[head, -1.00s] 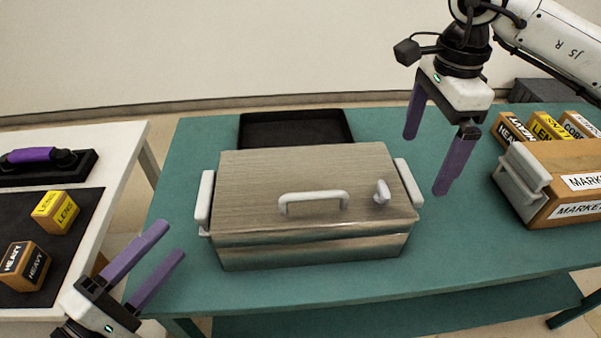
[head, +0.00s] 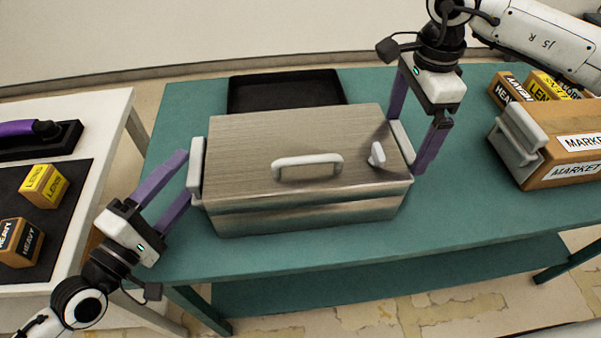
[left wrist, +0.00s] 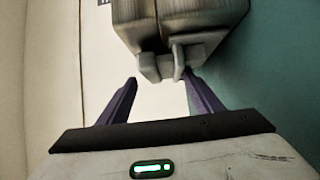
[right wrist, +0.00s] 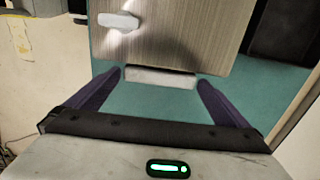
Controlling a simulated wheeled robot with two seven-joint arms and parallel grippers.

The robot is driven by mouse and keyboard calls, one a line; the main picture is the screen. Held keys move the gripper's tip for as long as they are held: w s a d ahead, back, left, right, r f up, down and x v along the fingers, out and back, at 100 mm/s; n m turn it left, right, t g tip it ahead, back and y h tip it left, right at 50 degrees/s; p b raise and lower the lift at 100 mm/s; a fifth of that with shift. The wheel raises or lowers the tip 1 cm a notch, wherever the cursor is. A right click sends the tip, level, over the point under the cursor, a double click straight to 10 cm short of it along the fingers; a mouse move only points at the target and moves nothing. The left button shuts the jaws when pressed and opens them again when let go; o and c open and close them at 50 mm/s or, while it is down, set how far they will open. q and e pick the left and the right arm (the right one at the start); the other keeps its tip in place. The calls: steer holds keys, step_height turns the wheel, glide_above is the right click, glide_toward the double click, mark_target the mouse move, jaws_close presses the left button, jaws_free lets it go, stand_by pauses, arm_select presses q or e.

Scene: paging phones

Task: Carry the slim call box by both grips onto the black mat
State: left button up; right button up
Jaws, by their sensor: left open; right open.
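A brushed-metal box (head: 300,215) with a lid handle and a small white knob stands on the teal table. I take it as the call box. Its left grip (head: 196,165) and right grip (head: 402,142) are grey bars on its ends. My left gripper (head: 186,174) is open at the left grip; in the left wrist view this grip (left wrist: 158,66) lies nearer the right finger. My right gripper (head: 407,140) is open at the right grip; in the right wrist view the grip (right wrist: 160,77) is centred between the fingers. The black mat (head: 75,190) lies on the white table at left.
A black tray (head: 240,93) is behind the box. A wooden crate (head: 560,158) and several small blocks stand at right.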

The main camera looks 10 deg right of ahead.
mark_target(193, 167)
arm_select(q)
steer(key=shift+x, duration=1.75)
arm_select(e)
steer(key=shift+f, duration=1.7)
